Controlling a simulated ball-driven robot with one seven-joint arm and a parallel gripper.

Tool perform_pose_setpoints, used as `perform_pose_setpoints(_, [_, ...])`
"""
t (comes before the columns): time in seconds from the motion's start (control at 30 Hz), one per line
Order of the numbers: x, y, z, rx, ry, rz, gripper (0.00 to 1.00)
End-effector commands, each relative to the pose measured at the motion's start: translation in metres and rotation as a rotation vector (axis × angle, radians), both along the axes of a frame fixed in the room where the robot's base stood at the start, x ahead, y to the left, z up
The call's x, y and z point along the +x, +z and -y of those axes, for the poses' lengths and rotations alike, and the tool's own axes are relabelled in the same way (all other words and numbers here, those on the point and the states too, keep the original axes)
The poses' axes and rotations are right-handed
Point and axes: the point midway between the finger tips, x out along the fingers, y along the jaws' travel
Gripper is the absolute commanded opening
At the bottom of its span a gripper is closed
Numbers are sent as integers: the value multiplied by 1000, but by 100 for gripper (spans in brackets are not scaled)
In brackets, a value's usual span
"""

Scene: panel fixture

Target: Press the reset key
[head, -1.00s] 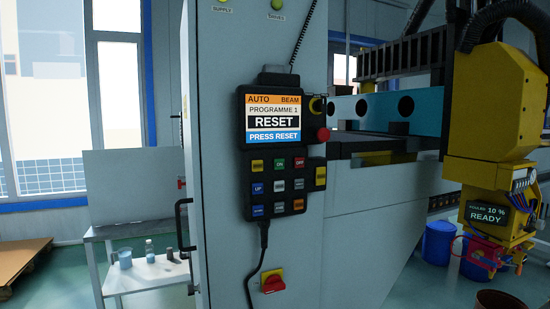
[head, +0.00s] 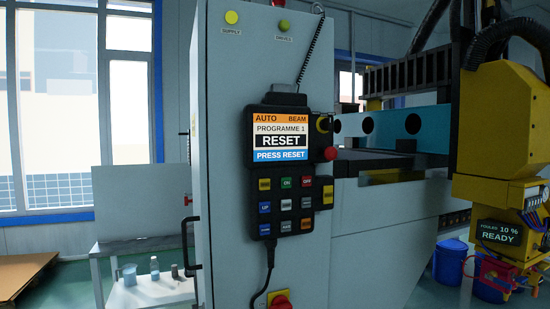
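A black control pendant (head: 248,160) hangs on the grey cabinet front. Its lit screen (head: 281,136) reads AUTO BEAM, PROGRAMME 1, RESET and PRESS RESET. Below the screen is a keypad with three rows of small keys. The top row has a yellow key (head: 264,184), a green ON key (head: 286,183) and a red key (head: 306,182). A blue UP key (head: 264,207) sits below the yellow one. An orange key (head: 305,223) is at bottom right. A taller yellow key (head: 327,194) sits at the right side. No key's label reads clearly as RESET. My gripper is not in view.
A red mushroom button (head: 330,153) sits beside the screen. A red and yellow rotary switch (head: 280,300) is below. A cabinet handle (head: 187,243) sticks out at left. A yellow machine head (head: 500,125) with a READY display stands right. The space before the pendant looks clear.

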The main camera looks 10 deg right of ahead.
Motion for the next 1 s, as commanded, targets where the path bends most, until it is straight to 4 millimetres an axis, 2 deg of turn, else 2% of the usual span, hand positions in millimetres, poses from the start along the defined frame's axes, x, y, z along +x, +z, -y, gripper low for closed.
perform_pose_setpoints(0.07, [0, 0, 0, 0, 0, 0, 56])
perform_pose_setpoints(0.63, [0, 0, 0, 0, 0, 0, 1])
perform_pose_setpoints(1.0, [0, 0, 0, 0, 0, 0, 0])
